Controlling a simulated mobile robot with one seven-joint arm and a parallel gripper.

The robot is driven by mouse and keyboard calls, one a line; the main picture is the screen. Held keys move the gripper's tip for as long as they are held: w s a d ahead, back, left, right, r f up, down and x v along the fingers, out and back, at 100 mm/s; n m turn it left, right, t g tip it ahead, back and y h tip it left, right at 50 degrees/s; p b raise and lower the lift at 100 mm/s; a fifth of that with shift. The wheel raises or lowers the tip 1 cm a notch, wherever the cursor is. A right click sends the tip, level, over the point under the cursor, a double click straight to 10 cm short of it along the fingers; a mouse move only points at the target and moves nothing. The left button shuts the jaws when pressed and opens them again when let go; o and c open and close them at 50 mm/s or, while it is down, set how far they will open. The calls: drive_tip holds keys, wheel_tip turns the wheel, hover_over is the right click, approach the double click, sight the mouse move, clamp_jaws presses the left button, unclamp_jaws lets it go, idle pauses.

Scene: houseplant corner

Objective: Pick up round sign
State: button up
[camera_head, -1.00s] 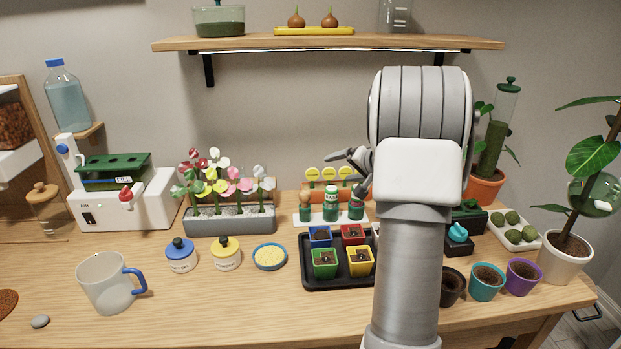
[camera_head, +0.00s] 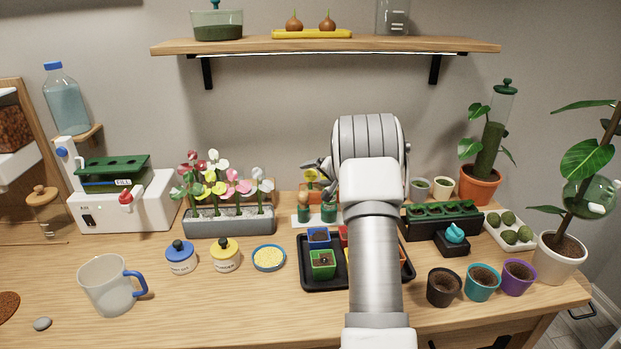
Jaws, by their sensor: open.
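A round yellow sign (camera_head: 310,175) stands upright at the left end of an orange holder (camera_head: 318,196) at the back of the table. The rest of the holder, and any signs to the right, are hidden behind my arm. My gripper (camera_head: 316,166) is open, with its dark fingers at the upper right of the visible sign in the picture. I cannot tell whether the fingers touch it. The fingers are small in view and partly hidden by my wrist.
Bottles on a white stand (camera_head: 295,219) are in front of the holder. A black tray (camera_head: 311,283) with small coloured pots sits nearer. A grey flower planter (camera_head: 228,221) is to the left, a dark green seedling box (camera_head: 443,222) to the right. A wooden shelf (camera_head: 330,44) hangs above.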

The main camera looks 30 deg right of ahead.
drive_tip(key=shift+w+f, duration=0.15)
drive_tip(key=shift+w, duration=0.1)
drive_tip(key=shift+c, duration=0.3)
